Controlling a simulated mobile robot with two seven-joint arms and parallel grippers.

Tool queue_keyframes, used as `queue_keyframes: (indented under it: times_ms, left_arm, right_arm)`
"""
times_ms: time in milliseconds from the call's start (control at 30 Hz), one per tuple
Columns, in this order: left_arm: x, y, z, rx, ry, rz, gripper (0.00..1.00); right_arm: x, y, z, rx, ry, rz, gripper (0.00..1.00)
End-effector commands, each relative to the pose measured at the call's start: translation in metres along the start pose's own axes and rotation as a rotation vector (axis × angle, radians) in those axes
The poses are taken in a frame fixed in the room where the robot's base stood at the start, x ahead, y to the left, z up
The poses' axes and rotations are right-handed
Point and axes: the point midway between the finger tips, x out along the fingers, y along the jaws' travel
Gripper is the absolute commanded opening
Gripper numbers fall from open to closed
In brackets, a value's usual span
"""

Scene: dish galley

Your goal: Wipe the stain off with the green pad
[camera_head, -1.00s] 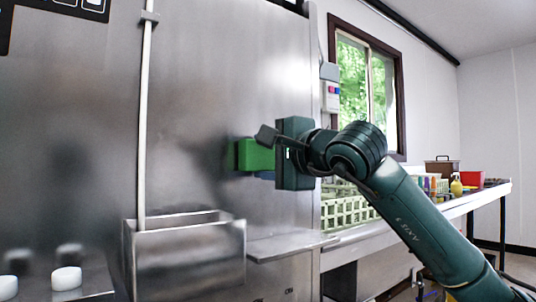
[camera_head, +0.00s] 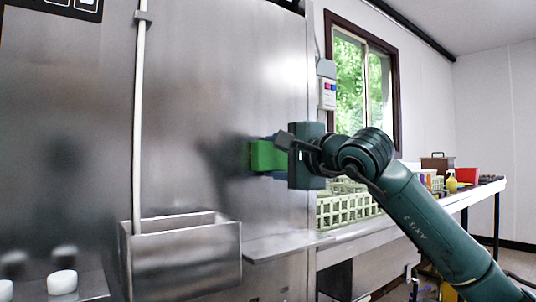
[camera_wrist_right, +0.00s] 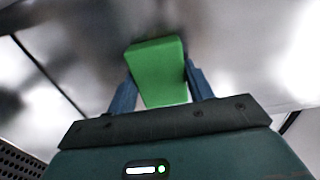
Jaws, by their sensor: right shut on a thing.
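The green pad (camera_head: 266,156) is held by my right gripper (camera_head: 280,158) in front of the steel panel (camera_head: 200,110), with its free end facing the steel. In the right wrist view the green pad (camera_wrist_right: 158,72) sits between the two blue fingers of the right gripper (camera_wrist_right: 160,88), which are shut on it. Whether the pad touches the steel I cannot tell. No distinct stain stands out; there are only blurred dark reflections on the steel. My left gripper is not in view.
A steel bin (camera_head: 182,255) hangs at the lower left beside a white vertical pole (camera_head: 138,120). A narrow steel ledge (camera_head: 280,244) runs below my gripper. A pale green rack (camera_head: 345,209) stands on the counter at right, under the window (camera_head: 360,85).

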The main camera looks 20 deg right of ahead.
Motion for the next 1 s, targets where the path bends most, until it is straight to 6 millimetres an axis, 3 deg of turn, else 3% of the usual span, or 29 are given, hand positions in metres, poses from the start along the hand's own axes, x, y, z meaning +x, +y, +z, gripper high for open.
queue_keyframes:
  times_ms: [267, 700, 1000]
  left_arm:
    - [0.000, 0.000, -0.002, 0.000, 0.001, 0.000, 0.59]
    - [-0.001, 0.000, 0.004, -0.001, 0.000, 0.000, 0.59]
    - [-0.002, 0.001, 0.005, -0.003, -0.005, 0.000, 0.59]
  right_arm:
    - [0.003, 0.000, 0.004, 0.000, -0.003, 0.000, 0.34]
    - [0.007, 0.002, 0.041, -0.001, -0.007, 0.002, 0.34]
    - [0.007, 0.002, 0.043, 0.000, -0.008, 0.004, 0.34]
